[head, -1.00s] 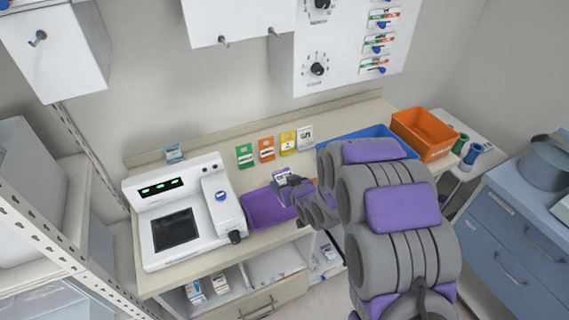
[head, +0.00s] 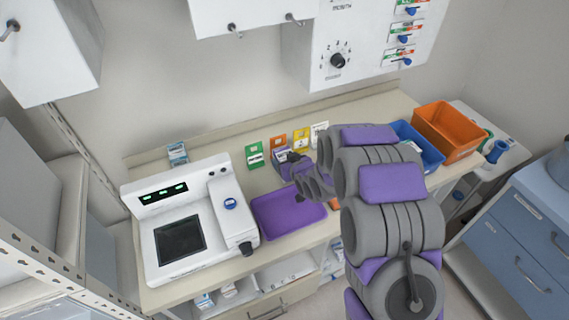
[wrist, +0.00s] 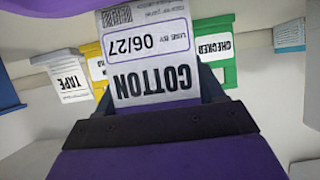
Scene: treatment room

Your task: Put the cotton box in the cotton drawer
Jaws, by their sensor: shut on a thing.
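The cotton box (wrist: 150,60) is white with a purple-edged label reading COTTON and 06/27, upside down in the wrist view. My gripper (wrist: 165,100) is shut on it. In the head view my gripper (head: 290,162) holds the box (head: 281,154) above the back edge of the purple tray (head: 285,213), in front of the coloured cards. A beige drawer front with a bar handle (head: 268,310) is partly in view under the counter; no cotton label can be read on it. My arm hides part of the counter.
A white device (head: 180,235) stands left of the tray. Green (head: 254,156) and yellow (head: 301,139) cards stand along the back. Blue (head: 425,150) and orange (head: 447,132) bins are at the right. A blue cabinet (head: 520,245) stands far right. Wall cabinets overhang above.

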